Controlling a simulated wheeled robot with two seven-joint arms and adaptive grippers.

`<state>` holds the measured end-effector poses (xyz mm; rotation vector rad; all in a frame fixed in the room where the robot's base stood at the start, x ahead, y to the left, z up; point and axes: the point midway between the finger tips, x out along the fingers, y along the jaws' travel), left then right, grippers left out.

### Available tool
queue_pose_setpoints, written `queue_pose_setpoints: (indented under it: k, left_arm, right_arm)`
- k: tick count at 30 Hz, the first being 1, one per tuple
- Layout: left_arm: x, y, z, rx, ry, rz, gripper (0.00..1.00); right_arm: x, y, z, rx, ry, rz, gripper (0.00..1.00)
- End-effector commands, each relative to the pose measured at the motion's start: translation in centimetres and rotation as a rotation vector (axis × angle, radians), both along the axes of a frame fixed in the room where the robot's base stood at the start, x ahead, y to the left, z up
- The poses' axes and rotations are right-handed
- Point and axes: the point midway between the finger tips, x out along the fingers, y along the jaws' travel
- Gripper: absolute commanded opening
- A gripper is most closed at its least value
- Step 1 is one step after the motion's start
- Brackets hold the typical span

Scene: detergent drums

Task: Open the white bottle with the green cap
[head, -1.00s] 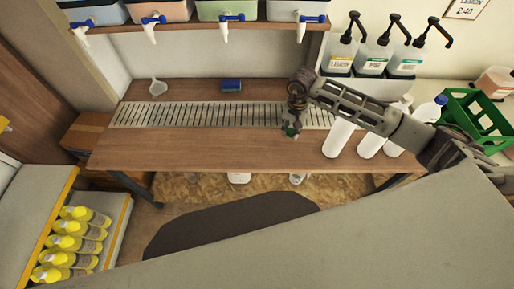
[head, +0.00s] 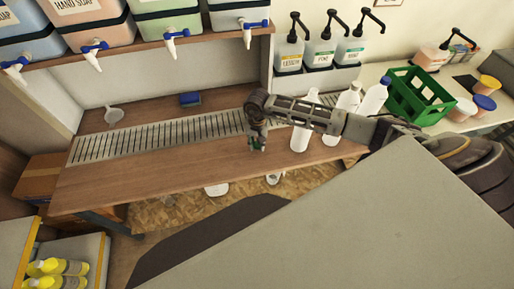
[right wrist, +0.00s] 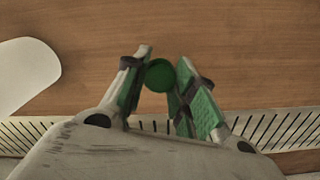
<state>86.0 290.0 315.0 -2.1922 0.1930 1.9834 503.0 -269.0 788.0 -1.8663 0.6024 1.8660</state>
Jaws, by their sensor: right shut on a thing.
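My right gripper (head: 257,146) is above the wooden counter, left of the white bottles and in front of the metal grate. In the right wrist view its fingers (right wrist: 160,88) are shut on a small round green cap (right wrist: 160,75). Bare wood shows around the cap, with no bottle under it. The nearest white bottle (head: 300,138) stands on the counter to the right, partly behind my right arm; its mouth is not clear. A white shape (right wrist: 22,75), probably this bottle, shows at the left of the wrist view. My left gripper is not in view.
Another white bottle (head: 348,100) and a blue-capped one (head: 373,98) stand further right, by a green crate (head: 420,97). Pump bottles (head: 319,54) stand behind. A blue sponge (head: 190,99) and white scoop (head: 114,116) lie at the back. The left counter is clear.

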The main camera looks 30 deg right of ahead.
Motion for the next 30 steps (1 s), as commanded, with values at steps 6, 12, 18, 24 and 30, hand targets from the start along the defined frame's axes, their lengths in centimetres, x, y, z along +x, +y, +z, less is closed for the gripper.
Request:
queue_pose_setpoints:
  k: [6,12,18,24,30]
  left_arm:
    - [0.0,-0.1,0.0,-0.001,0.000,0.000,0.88]
    - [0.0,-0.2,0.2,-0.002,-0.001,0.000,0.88]
    - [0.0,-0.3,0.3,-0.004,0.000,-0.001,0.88]
    - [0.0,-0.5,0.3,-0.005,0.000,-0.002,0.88]
    - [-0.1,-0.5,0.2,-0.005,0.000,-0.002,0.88]
  right_arm:
    - [0.0,0.0,-0.1,0.000,0.000,0.000,0.00]
    - [-0.1,0.0,-1.7,0.000,0.002,-0.001,0.00]
    - [0.0,0.0,-3.5,0.001,0.001,-0.001,0.00]
    - [0.0,0.0,-3.8,0.000,0.000,0.000,0.00]
    - [0.0,0.0,-3.8,0.000,0.000,0.000,0.00]
